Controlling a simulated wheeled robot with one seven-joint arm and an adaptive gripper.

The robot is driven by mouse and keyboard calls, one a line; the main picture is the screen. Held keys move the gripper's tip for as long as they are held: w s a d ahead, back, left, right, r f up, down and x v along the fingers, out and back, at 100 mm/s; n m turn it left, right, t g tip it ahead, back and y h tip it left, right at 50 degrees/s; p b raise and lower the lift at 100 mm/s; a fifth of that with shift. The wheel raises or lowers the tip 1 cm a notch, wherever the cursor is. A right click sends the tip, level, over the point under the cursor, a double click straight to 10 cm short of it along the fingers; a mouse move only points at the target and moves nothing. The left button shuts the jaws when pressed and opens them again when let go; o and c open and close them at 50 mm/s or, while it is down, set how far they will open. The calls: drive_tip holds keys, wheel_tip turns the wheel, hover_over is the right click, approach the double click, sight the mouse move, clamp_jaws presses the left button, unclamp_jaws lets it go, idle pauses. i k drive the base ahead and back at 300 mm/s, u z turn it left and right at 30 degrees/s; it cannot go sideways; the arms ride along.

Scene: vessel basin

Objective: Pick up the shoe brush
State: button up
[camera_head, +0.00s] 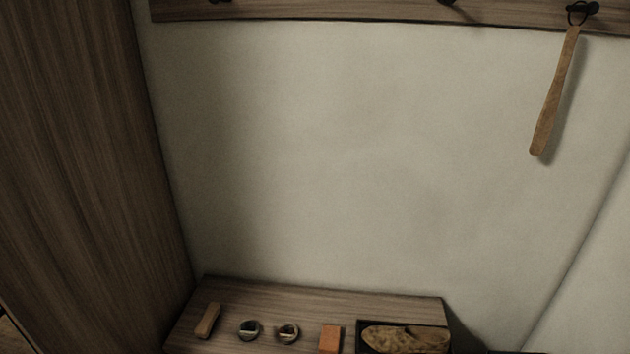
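The shoe brush appears to be the small brown oblong block (208,320) at the left end of the low wooden bench. It lies apart from the other items, its long side running roughly front to back. Its bristles cannot be made out. My gripper is not in view.
The bench (320,301) also holds two small round tins (249,329) (287,332), an orange block (330,338) and a dark tray (445,328) with a brown shoe-shaped piece (405,339). A tall wood panel (90,150) stands left. A shoehorn (555,95) hangs from the hook rail (370,10).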

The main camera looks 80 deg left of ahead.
sight(205, 328)
drive_tip(key=u, duration=3.7)
drive_tip(key=i, duration=0.2)
drive_tip(key=u, duration=0.1)
drive_tip(key=k, duration=0.5)
drive_tip(key=u, duration=0.2)
